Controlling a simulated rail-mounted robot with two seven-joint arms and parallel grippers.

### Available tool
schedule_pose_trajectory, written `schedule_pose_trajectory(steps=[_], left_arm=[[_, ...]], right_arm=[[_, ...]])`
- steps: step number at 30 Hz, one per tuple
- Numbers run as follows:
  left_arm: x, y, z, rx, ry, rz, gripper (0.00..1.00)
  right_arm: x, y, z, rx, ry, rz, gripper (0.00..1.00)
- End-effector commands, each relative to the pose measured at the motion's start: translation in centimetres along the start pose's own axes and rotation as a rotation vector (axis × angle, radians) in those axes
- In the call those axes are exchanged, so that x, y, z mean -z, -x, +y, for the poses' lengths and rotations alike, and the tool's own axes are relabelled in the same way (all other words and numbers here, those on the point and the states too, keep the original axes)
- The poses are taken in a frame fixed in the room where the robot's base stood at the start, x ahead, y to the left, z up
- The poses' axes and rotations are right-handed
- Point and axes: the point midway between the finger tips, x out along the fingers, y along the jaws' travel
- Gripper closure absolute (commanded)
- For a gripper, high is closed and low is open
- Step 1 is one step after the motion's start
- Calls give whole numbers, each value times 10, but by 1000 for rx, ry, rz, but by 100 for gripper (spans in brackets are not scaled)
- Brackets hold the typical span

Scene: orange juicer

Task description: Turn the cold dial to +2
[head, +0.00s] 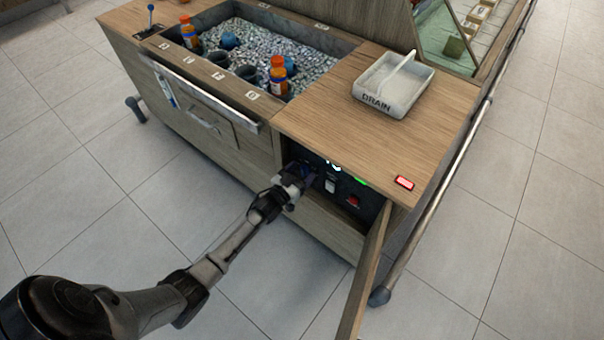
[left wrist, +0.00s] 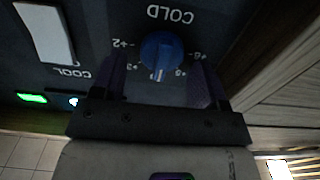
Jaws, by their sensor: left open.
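The blue cold dial (left wrist: 162,50) is on a dark panel under the word COLD, which appears upside down in the left wrist view. Its white mark points to the bottom of that picture, between the numbers at either side. In the head view my left gripper (head: 303,176) is at the left part of the control panel (head: 345,187) and hides most of the dial. My right gripper is not in view.
A white rocker switch (left wrist: 45,32) and a green light (left wrist: 32,98) are beside the dial. A red button (head: 353,201) is further right on the panel. The open cabinet door (head: 364,275) stands right of my arm. A drain tray (head: 394,84) sits on the counter.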

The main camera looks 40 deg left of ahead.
Motion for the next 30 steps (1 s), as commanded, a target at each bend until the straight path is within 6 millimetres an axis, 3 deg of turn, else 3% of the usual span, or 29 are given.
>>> schedule_pose_trajectory(steps=[14,27,30], left_arm=[[0,-7,0,0,-1,-1,34],[0,-7,0,0,-1,-1,76],[0,-7,0,0,-2,-1,79]], right_arm=[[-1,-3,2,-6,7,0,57],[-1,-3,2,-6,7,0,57],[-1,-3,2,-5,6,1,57]])
